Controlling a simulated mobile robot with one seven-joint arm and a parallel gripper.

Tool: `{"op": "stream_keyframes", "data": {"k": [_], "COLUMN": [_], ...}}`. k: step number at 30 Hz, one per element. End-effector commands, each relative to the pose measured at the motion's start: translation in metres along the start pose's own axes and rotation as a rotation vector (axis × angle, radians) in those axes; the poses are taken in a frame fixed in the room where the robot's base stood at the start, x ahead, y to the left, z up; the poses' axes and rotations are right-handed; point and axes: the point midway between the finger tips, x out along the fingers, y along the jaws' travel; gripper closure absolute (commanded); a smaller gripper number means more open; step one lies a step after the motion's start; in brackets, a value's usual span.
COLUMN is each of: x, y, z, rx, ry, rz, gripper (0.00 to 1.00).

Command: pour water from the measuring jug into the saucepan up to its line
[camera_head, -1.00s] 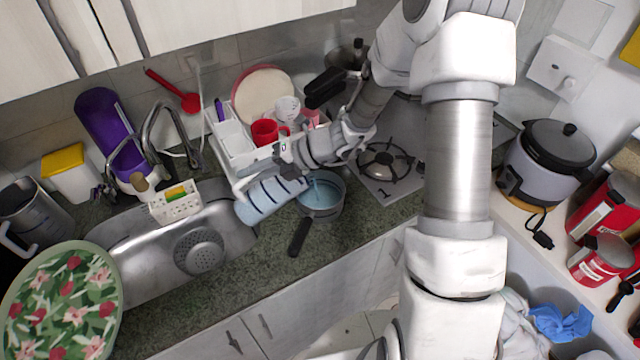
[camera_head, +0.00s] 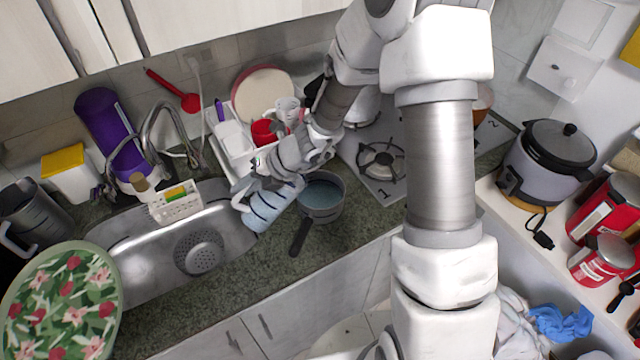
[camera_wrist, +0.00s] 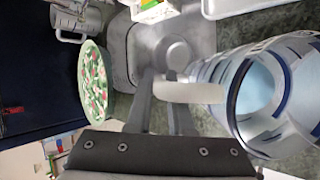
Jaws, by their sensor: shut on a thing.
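The measuring jug (camera_head: 268,207) is clear with dark blue bands and a white handle (camera_head: 240,197). It is held tilted between the sink and the saucepan. In the wrist view the jug (camera_wrist: 275,95) fills the right side, with pale blue inside. My gripper (camera_head: 256,181) is shut on the handle; its fingers also show in the wrist view (camera_wrist: 165,85). The saucepan (camera_head: 335,211) stands on the counter just right of the jug, its dark handle toward the front edge. Bluish water (camera_head: 321,194) lies in it. I cannot make out its line.
The sink (camera_head: 150,268) is left of the jug. A white dish rack (camera_head: 232,160) with a red mug (camera_head: 264,132) is behind it. The gas hob (camera_head: 381,162) is to the right. A floral tray (camera_head: 62,305) stands at front left.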

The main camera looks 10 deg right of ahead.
Motion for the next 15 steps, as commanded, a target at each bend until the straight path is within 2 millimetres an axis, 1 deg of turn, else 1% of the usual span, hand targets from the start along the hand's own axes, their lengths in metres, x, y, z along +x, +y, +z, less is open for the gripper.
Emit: {"op": "stream_keyframes", "data": {"k": [7, 15], "x": [0.004, 0.021], "y": [0.006, 0.016], "z": [-0.002, -0.010], "rx": [-0.037, -0.105], "ry": [-0.002, -0.006], "rz": [-0.062, -0.199], "gripper": [1.00, 1.00]}}
